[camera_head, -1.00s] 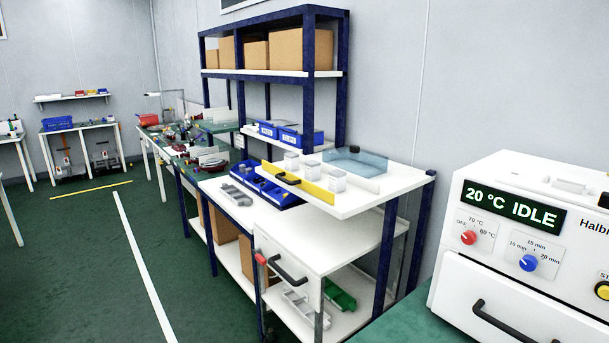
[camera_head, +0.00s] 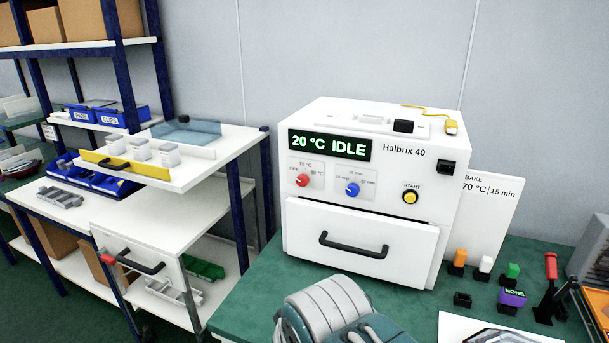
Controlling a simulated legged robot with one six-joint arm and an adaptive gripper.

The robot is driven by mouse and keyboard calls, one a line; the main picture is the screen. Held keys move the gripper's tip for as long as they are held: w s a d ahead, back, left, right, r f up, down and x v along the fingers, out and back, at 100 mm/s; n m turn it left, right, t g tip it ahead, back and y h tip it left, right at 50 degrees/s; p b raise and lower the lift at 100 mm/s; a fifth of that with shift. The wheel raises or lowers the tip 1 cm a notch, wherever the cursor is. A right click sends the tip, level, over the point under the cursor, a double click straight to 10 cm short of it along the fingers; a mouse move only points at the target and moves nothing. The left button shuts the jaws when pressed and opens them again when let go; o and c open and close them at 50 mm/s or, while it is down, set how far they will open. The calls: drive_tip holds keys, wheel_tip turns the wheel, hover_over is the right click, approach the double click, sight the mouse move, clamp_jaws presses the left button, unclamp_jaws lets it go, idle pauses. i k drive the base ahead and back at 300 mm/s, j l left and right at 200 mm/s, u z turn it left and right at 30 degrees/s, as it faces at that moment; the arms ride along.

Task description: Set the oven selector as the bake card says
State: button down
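The white Halbrix 40 oven (camera_head: 357,205) stands on the green bench, its drawer door shut. Its display (camera_head: 331,146) reads 20 °C IDLE. The red selector (camera_head: 302,180) has OFF at left, 70 °C on top and another temperature at right. The blue selector (camera_head: 352,189) has 15 min on top with other times either side. Both pointers are too small to read surely. The yellow START button (camera_head: 410,197) is to the right. The bake card (camera_head: 490,205), behind the oven's right side, reads BAKE, 70 °C, 15 min. My gripper is not in view.
A grey and teal part of mine shows at the bottom middle, before the oven. Coloured small parts (camera_head: 484,265) and a red-handled tool (camera_head: 551,285) stand at right. A white drawer cart and shelf (camera_head: 190,215) stand left. Green bench (camera_head: 260,290) left of the oven is clear.

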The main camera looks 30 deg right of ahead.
sight(302, 180)
drive_tip(key=l+z, duration=0.1)
drive_tip(key=z, duration=0.35)
drive_tip(key=k+l+z, duration=0.1)
drive_tip(key=z, duration=0.3)
drive_tip(key=l+z, duration=0.15)
drive_tip(key=z, duration=0.3)
drive_tip(key=l+z, duration=0.15)
drive_tip(key=z, duration=0.3)
drive_tip(key=k+l, duration=0.05)
